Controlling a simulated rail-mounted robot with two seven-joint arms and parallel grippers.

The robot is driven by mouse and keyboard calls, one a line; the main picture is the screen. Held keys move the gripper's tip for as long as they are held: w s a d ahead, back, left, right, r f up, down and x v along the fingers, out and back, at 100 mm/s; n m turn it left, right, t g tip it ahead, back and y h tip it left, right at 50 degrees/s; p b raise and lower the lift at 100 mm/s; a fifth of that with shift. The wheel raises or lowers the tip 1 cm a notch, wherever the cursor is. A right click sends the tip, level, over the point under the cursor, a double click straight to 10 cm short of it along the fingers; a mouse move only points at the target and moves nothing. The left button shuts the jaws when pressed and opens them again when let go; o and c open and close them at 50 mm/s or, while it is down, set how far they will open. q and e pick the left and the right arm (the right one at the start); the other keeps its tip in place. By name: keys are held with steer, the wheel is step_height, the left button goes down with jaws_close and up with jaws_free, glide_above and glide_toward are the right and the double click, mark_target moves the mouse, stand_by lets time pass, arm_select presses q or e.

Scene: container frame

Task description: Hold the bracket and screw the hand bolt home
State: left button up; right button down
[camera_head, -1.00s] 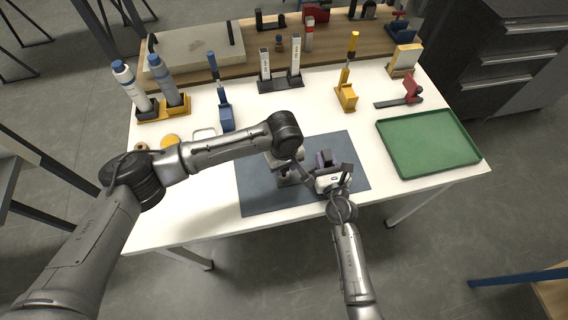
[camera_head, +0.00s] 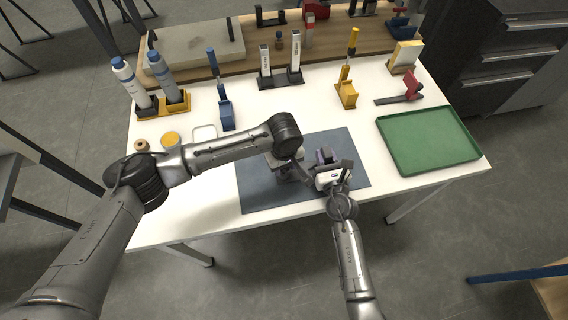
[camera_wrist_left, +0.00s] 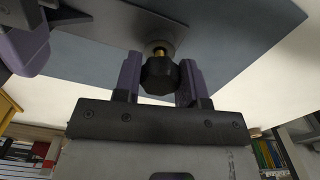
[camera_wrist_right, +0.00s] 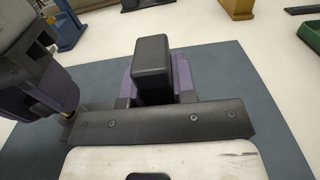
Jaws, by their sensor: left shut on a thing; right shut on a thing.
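My left gripper (camera_head: 288,172) is over the blue-grey mat. In the left wrist view its purple fingers (camera_wrist_left: 160,80) are shut on the black knob of the hand bolt (camera_wrist_left: 159,76). A short brass shank shows between the knob and a grey metal part (camera_wrist_left: 150,28), which looks like the bracket. My right gripper (camera_head: 325,160) is just to the right of the left one. In the right wrist view its fingers (camera_wrist_right: 153,80) are shut on a black block (camera_wrist_right: 152,62), apparently part of the bracket. The arms hide most of the bracket in the head view.
The blue-grey mat (camera_head: 345,150) lies on a white table. A green tray (camera_head: 430,140) is at the right.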

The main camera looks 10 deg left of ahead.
arm_select(q)
steer(key=shift+f, duration=0.55)
